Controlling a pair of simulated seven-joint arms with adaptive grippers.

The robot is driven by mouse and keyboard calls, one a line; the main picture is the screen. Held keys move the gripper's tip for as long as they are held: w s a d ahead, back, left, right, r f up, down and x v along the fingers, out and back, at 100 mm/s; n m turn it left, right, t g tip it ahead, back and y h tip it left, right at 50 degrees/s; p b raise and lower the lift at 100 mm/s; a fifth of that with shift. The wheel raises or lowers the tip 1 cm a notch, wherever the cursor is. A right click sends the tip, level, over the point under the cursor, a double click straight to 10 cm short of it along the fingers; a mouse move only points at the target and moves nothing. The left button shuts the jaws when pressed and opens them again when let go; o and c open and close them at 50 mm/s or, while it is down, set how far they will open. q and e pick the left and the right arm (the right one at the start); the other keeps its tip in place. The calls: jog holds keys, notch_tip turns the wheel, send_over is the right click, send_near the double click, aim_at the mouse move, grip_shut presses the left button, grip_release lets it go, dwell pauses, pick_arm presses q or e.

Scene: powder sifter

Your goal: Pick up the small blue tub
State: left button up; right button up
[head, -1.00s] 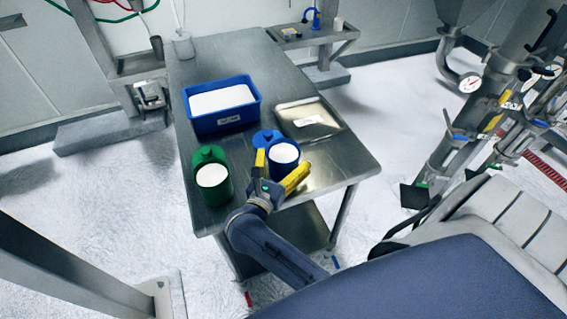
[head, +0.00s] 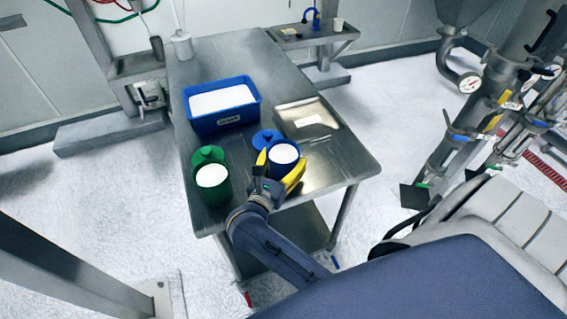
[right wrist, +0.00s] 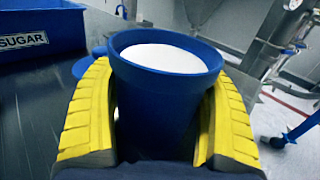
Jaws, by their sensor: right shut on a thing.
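The small blue tub (head: 283,158) holds white powder and stands upright near the table's front right part. It fills the middle of the right wrist view (right wrist: 160,100). My right gripper (head: 280,172) has a yellow finger on each side of the tub and is shut on it. In the right wrist view, the fingers press along the tub's left and right walls. I cannot tell whether the tub's base still touches the table. My left gripper is not in view.
A green tub (head: 212,180) with white powder stands to the left. A large blue bin (head: 224,124) labelled SUGAR is behind. A blue lid (head: 267,138) lies just behind the tub, and a metal tray (head: 311,124) is at the right. The table's left front (head: 205,218) is bare.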

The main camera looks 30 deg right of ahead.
jog(key=shift+r, duration=0.1)
notch_tip(320, 180, up, 9)
jog(key=w+a+r+n+t+y, duration=0.2)
jog(key=w+a+n+t+y, duration=0.2)
jog(key=w+y, duration=0.25)
jog(key=w+a+r+n+t+y, duration=0.2)
jog(key=w+a+n+t+y, duration=0.25)
jog(key=w, duration=0.35)
jog(key=w+a+r+m+g+h, duration=0.1)
jog(key=w+r+m+g+h, duration=0.3)
jog(key=w, duration=0.7)
jog(key=w+a+r+m+h, duration=0.1)
jog(key=w+r+h, duration=0.2)
jog(key=w+r, duration=0.6)
notch_tip(320, 180, down, 11)
jog(key=w+d+m+g+h, duration=0.1)
jog(key=d+m+g+h, duration=0.1)
jog(key=m+g, duration=0.3)
jog(key=shift+w+h, duration=0.3)
jog(key=shift+w, duration=0.1)
